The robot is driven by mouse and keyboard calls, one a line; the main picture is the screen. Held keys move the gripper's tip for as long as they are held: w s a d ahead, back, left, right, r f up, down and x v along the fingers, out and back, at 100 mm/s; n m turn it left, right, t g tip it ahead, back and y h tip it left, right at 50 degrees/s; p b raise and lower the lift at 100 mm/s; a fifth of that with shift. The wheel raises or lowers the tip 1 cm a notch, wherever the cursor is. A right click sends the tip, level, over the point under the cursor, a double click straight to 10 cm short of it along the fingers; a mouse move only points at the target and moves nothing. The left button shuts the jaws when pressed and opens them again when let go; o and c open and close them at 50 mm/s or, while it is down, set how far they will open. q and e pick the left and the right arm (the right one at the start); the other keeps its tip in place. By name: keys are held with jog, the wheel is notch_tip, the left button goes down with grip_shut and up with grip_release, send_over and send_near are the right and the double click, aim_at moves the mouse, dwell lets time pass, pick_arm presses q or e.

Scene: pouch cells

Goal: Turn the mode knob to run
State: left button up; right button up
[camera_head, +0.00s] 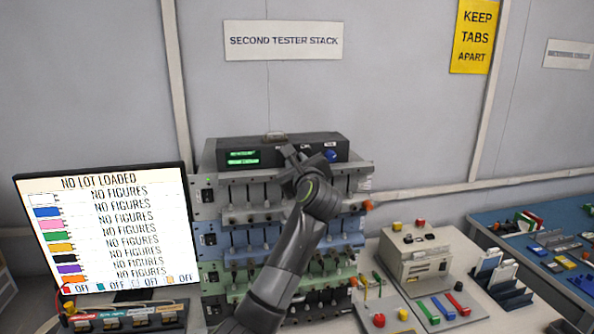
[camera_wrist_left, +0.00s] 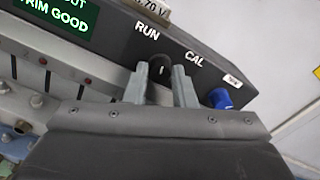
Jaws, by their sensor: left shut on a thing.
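The mode knob (camera_wrist_left: 160,66) is a dark round knob on the black front of the tester's top unit (camera_head: 238,146), between the labels RUN (camera_wrist_left: 147,29) and CAL (camera_wrist_left: 194,58). My left gripper (camera_wrist_left: 161,80) has its two grey fingers on either side of the knob and is shut on it. A small pale mark shows on the knob, but I cannot tell exactly which label it points to. In the head view my left gripper (camera_head: 295,160) hides the knob. My right gripper is not in view.
A blue knob (camera_wrist_left: 220,98) sits just right of CAL, also seen in the head view (camera_head: 330,155). Green displays (camera_head: 243,157) are on the left. Below are rows of tester channels (camera_head: 245,240). A screen (camera_head: 110,235) stands left; a beige device (camera_head: 415,262) stands right.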

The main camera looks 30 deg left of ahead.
pick_arm(q)
jog(key=n+b, duration=0.3)
jog(key=n, duration=0.1)
jog(key=shift+f+n, duration=0.1)
jog(key=shift+n, duration=0.2)
dwell(0.3)
jog(key=o, duration=1)
jog(key=shift+d, duration=0.1)
jog(key=shift+f, duration=0.15)
